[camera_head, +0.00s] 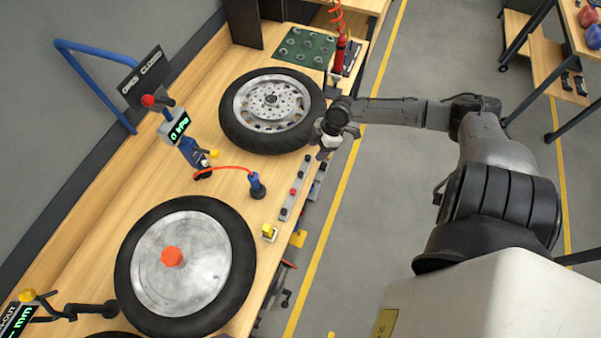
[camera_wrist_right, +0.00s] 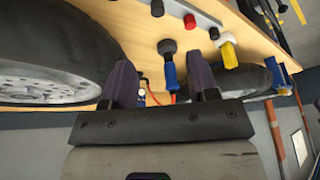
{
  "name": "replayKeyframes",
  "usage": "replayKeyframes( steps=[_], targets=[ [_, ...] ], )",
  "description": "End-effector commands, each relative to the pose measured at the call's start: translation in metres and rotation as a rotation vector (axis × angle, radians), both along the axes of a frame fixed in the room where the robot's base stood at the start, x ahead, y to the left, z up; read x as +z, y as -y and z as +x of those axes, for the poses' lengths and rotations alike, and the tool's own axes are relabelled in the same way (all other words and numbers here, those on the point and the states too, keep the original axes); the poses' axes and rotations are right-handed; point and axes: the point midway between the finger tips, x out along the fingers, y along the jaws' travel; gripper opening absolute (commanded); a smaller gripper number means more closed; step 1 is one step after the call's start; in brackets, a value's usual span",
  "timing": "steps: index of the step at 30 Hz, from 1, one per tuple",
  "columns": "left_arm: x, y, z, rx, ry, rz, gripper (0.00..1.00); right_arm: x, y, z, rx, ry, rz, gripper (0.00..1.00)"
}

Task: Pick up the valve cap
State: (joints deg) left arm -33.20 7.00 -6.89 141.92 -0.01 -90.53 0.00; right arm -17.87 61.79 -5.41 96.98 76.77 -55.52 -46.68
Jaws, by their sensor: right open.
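I cannot single out the valve cap with certainty. Small pieces sit along a grey strip (camera_head: 292,192) at the bench's front edge; the right wrist view shows a black knob (camera_wrist_right: 157,8), a red knob (camera_wrist_right: 190,21) and another black knob (camera_wrist_right: 213,33) there. A yellow and white piece (camera_head: 268,232) stands nearby. My right gripper (camera_head: 327,146) is at the bench's front edge, beside the spoked wheel. Its fingers (camera_wrist_right: 162,86) are apart with nothing between them. My left gripper is not in view.
A spoked wheel (camera_head: 240,110) and a wheel with a plain disc and orange hub (camera_head: 243,252) lie on the bench. A blue air chuck (camera_head: 256,187) on a red hose stands between them. A green mat (camera_head: 305,47) and red tool (camera_head: 340,53) are at the far end.

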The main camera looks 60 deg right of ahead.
Motion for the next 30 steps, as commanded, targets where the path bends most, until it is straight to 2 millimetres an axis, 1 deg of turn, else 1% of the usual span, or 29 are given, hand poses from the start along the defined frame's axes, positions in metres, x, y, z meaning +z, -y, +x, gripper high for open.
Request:
replayKeyframes(
  steps=[2,5,12,18,26,30],
  targets=[
    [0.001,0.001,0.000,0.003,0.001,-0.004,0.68,-0.001,-0.001,0.002,0.033,0.019,-0.008,0.54],
    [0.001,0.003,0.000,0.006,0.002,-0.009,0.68,-0.011,-0.004,0.004,0.053,0.027,-0.013,0.54],
    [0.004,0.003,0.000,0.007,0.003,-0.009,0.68,-0.048,-0.017,0.014,0.056,0.027,-0.013,0.54],
    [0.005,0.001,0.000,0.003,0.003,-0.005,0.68,-0.071,-0.024,0.020,0.057,0.026,-0.014,0.54],
    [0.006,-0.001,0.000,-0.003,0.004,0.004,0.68,-0.082,-0.028,0.023,0.058,0.025,-0.015,0.54],
    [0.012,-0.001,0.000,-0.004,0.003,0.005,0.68,-0.094,-0.032,0.029,0.058,0.025,-0.014,0.54]
  ],
)
